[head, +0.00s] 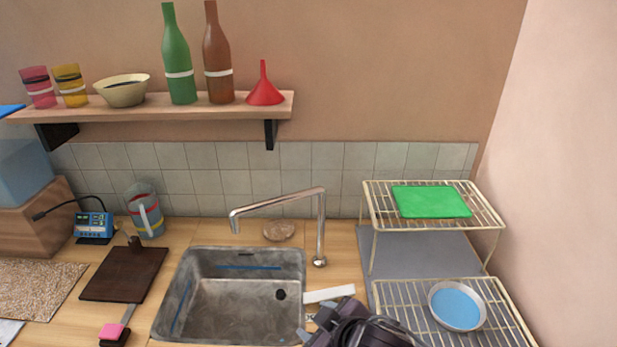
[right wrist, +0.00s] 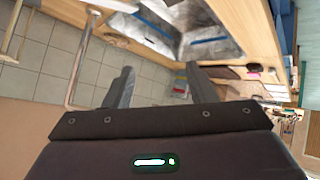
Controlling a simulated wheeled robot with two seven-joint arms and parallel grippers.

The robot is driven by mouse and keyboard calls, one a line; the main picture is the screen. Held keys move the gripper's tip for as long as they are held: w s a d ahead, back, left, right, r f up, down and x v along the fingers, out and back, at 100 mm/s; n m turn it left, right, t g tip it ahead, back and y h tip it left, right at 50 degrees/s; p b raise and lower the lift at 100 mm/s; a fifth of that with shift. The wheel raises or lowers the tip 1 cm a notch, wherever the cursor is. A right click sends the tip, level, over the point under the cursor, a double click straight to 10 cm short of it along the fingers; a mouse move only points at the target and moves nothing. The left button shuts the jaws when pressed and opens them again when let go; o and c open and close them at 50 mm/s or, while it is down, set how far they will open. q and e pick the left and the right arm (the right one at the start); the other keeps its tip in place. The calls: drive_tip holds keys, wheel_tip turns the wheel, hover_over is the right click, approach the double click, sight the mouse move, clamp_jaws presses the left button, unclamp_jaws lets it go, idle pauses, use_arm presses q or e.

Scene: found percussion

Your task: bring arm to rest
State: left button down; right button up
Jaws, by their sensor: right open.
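My right gripper (head: 322,314) is at the bottom edge of the head view, by the right front corner of the sink. In the right wrist view, the fingers of this gripper (right wrist: 160,70) are spread apart with nothing held between them. That view looks past the fingers at the tiled wall, the sink (right wrist: 205,42) and the tap (right wrist: 76,68), seen upside down. My left gripper is in neither view.
The sink (head: 225,312) with its tall tap (head: 321,225) is left of my right gripper. A wire rack (head: 500,300) with a blue-filled dish (head: 456,306) is to the right. A dark board (head: 125,272) lies left of the sink. A shelf (head: 150,108) holds bottles.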

drive_tip(key=s+d+f+m+g+h, duration=0.3)
drive_tip(key=s+d+m, duration=0.2)
drive_tip(key=s+d, duration=0.3)
drive_tip(key=s+d+f+m+g+h, duration=0.2)
drive_tip(key=s+d+f+m, duration=0.15)
drive_tip(key=s+d, duration=0.45)
wheel_tip(320, 180, down, 31)
drive_tip(key=d+g+b, duration=0.1)
drive_tip(key=d+b, duration=0.1)
drive_tip(key=s+d+f+g+b, duration=0.1)
drive_tip(key=s+d+f, duration=0.2)
drive_tip(key=s+f, duration=1.6)
drive_tip(key=shift+d+f, duration=0.15)
drive_tip(key=shift+f, duration=0.5)
